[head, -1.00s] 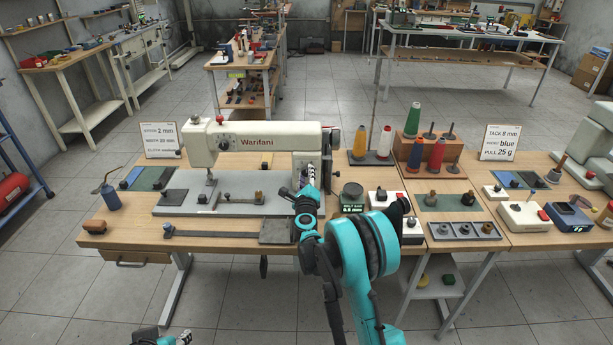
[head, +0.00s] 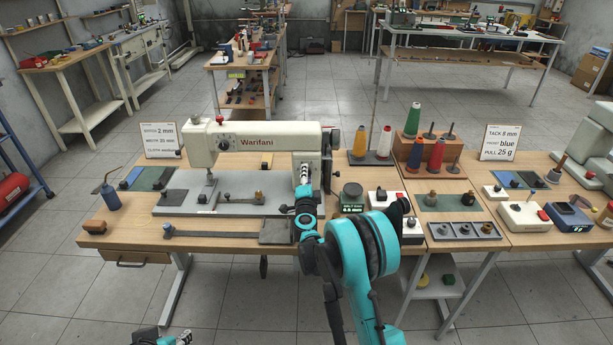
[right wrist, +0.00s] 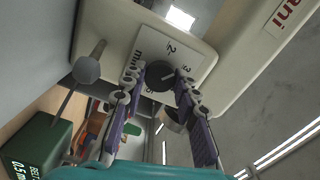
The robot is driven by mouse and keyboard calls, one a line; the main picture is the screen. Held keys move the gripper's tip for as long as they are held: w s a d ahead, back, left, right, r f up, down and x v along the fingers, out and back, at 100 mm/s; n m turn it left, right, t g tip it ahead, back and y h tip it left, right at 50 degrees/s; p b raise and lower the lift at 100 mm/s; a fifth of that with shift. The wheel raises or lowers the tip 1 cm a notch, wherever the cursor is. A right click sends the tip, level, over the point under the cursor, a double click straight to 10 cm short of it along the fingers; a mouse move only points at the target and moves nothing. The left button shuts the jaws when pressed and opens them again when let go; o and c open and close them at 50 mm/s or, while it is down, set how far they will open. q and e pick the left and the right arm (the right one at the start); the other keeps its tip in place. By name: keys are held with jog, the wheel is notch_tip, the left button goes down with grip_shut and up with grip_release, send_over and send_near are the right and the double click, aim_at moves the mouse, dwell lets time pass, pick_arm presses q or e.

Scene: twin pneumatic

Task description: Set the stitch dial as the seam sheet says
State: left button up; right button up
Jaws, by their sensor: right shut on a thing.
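The stitch dial (right wrist: 160,73) is a black round knob on a pale plate (right wrist: 182,47) with printed numbers, on the sewing machine's end, in the right wrist view. My right gripper (right wrist: 159,76) is shut on the dial, one finger on each side. A light mark on the knob points roughly toward the 3 side; its exact setting is hard to read. In the head view my right gripper (head: 304,180) hides the dial. The seam sheet (head: 159,140) stands behind the machine (head: 255,142) at left and reads 2 mm on its stitch line. My left arm shows only at the bottom edge.
A green box (right wrist: 38,147) and a metal lever with a round end (right wrist: 87,70) show near the gripper in the right wrist view. Thread cones (head: 385,142) stand right of the machine. Another card (head: 499,143) stands at right.

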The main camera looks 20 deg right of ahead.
jog(key=shift+n, duration=2.1)
jog(key=o, duration=1.2)
jog(key=shift+c, duration=0.2)
jog(key=v, duration=1.2)
